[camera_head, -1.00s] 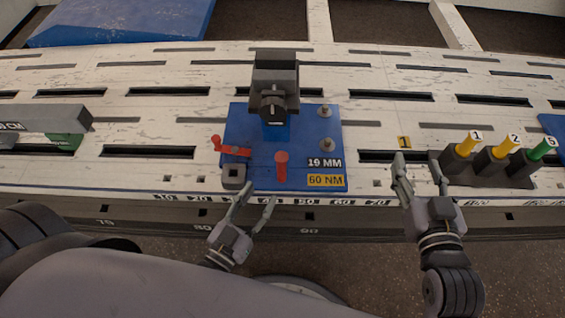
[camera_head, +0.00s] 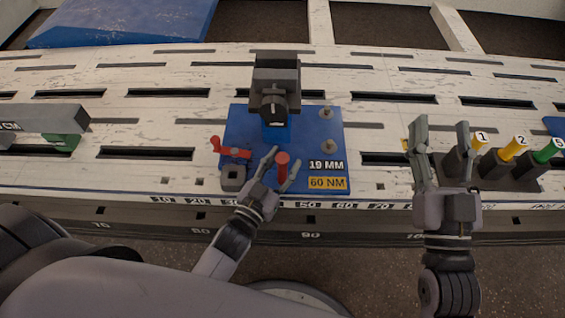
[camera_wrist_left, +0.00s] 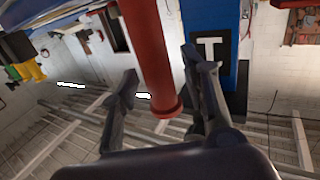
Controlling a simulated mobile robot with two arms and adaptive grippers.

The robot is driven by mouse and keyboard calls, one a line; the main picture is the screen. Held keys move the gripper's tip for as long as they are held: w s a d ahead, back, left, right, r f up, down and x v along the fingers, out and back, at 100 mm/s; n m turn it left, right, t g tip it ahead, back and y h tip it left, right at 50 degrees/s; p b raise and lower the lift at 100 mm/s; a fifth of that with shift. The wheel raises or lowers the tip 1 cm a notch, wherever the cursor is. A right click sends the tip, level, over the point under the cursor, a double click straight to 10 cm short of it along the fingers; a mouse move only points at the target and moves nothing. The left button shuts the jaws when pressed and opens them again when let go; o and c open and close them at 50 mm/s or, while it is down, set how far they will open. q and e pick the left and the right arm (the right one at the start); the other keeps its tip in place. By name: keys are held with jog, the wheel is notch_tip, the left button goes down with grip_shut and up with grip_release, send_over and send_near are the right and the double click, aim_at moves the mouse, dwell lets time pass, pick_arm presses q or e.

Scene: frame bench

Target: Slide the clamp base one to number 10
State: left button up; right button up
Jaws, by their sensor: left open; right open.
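The clamp base (camera_head: 240,130) is a blue plate on the white slotted bench, carrying a dark grey clamp (camera_head: 276,80) and labels "19 MM" and "60 NM". A red upright handle (camera_head: 282,168) stands near its front edge, and a red lever (camera_head: 232,152) lies at its left. My left gripper (camera_head: 281,172) is open, with its fingers on either side of the red handle. In the left wrist view the handle (camera_wrist_left: 152,55) passes between the open fingers (camera_wrist_left: 160,78); contact is not clear. The number 10 (camera_head: 163,199) is on the front-edge scale, left of the plate. My right gripper (camera_head: 442,130) is open and empty.
Yellow- and green-topped tools (camera_head: 513,149) in dark holders stand at the right, close to my right gripper. A grey bar (camera_head: 40,118) with a green part lies at the far left. The bench between it and the plate is clear, apart from slots.

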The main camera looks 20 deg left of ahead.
pick_arm(q)
jog(key=shift+c, duration=0.5)
grip_shut()
